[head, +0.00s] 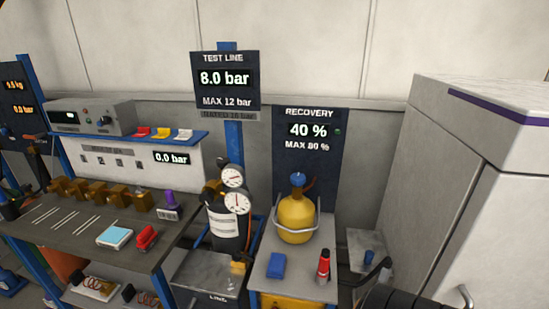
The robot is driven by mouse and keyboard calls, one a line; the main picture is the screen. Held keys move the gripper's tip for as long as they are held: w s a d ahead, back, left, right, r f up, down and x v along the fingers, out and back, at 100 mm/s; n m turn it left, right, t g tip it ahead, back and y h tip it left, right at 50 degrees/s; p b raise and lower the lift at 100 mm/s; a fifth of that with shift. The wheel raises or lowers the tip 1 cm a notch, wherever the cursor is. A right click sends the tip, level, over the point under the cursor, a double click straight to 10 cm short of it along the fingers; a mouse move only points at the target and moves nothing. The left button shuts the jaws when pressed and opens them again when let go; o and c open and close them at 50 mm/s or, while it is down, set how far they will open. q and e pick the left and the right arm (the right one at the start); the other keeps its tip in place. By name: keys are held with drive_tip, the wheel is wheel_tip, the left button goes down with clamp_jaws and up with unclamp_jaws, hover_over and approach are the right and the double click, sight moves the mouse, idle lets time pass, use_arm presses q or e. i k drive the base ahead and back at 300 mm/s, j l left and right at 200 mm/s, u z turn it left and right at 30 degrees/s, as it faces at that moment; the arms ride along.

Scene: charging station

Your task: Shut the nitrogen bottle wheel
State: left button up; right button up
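A dark bottle (226,246) with a white label stands in the middle, below the TEST LINE sign; I take it for the nitrogen bottle. Two round white gauges (236,201) sit at its top right. A brass-coloured fitting (211,190) shows at its top left. I cannot make out a wheel on it clearly, nor whether its valve is open or shut.
The TEST LINE sign (225,80) reads 8.0 bar. A yellow bottle (295,218) with a blue top stands right of the dark bottle. A workbench (75,232) with brass parts fills the left. A white cabinet (440,170) blocks the right.

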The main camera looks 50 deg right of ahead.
sight(221, 162)
drive_tip(key=i+j+z, duration=0.6)
drive_tip(key=z, duration=0.15)
drive_tip(key=i+j+z, duration=0.2)
drive_tip(key=j+z, duration=0.2)
drive_tip(key=j, duration=0.2)
drive_tip(key=i+j, duration=0.1)
drive_tip(key=j, duration=0.25)
drive_tip(key=i+j, duration=0.15)
drive_tip(key=j, duration=0.2)
drive_tip(key=i+j, duration=0.1)
drive_tip(key=j, duration=0.25)
